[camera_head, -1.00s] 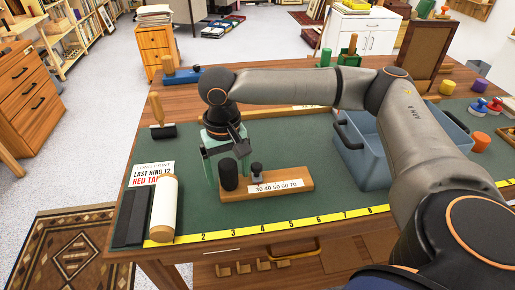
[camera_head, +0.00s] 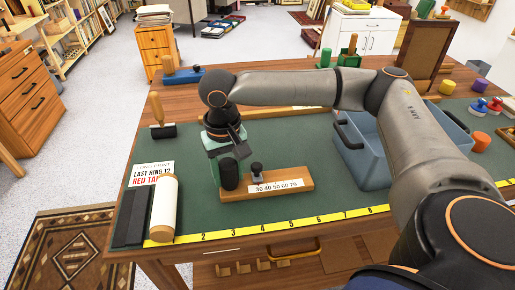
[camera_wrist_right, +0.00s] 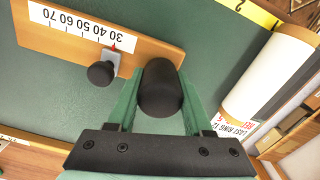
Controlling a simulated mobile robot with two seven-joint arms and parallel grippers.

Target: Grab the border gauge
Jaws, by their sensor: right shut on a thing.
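The border gauge (camera_head: 284,176) is a wooden bar on the green mat. It carries a white scale reading 30 to 70, a small sliding knob (camera_head: 256,170) and a thick black handle (camera_head: 229,177) at its left end. My right gripper (camera_head: 226,168) comes down from above, shut on the black handle. In the right wrist view the green fingers of the gripper (camera_wrist_right: 160,84) sit on both sides of the handle (camera_wrist_right: 160,95), and the gauge (camera_wrist_right: 150,48) lies beyond. The bar appears to rest on the mat. My left gripper is not in view.
A white roll (camera_head: 163,208) and dark strips (camera_head: 130,217) lie left of the gauge. A blue bin (camera_head: 369,172) stands to the right. A yellow ruler strip (camera_head: 262,229) runs along the front edge. A black-based stamp (camera_head: 162,130) stands behind left.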

